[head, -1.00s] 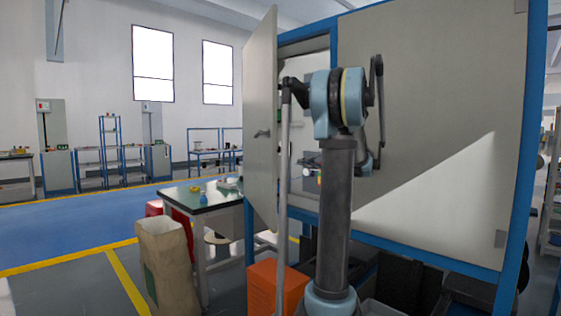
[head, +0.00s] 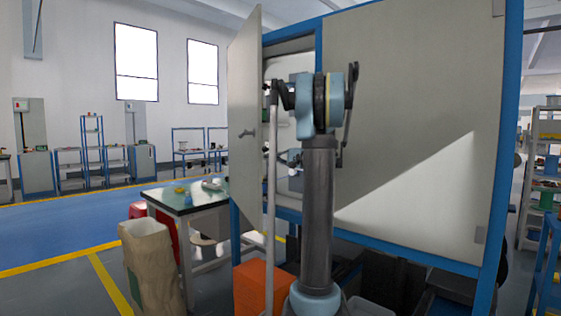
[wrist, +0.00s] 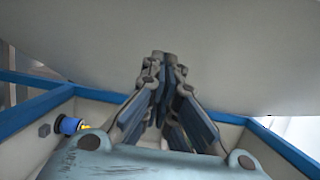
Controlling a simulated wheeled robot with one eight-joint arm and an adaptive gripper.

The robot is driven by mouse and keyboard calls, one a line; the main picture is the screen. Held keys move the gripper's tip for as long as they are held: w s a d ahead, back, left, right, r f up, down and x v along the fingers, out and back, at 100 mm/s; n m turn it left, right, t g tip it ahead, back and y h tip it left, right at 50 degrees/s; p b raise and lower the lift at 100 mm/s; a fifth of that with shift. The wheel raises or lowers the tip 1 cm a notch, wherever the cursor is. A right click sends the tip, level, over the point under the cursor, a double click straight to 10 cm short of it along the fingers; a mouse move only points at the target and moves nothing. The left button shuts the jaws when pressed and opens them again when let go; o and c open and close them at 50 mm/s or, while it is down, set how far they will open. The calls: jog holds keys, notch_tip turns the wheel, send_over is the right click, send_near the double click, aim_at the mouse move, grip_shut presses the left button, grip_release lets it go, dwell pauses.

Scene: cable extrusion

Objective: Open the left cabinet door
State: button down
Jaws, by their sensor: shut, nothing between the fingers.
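The left cabinet door (head: 242,165) stands open, swung outward at the left of the blue-framed cabinet in the head view. Its small handle (head: 246,133) is on the face turned to the left. In the head view my arm stands in front of the cabinet and mostly hides my gripper, near the opening beside the door. In the wrist view my gripper (wrist: 163,56) is shut with its fingertips together and empty. A broad grey panel (wrist: 235,50) fills the view beyond the fingertips. I cannot tell whether they touch it.
The large right panel (head: 420,110) of the cabinet is closed. An orange box (head: 262,287) and a paper sack (head: 152,265) stand on the floor near the door. A green-topped table (head: 185,198) is behind them. Shelves (head: 545,180) stand at the right. Blue floor at the left is clear.

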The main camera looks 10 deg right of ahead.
jog(key=a, duration=0.2)
jog(key=shift+s+a, duration=0.25)
jog(key=shift+a, duration=0.05)
jog(key=shift+s, duration=0.1)
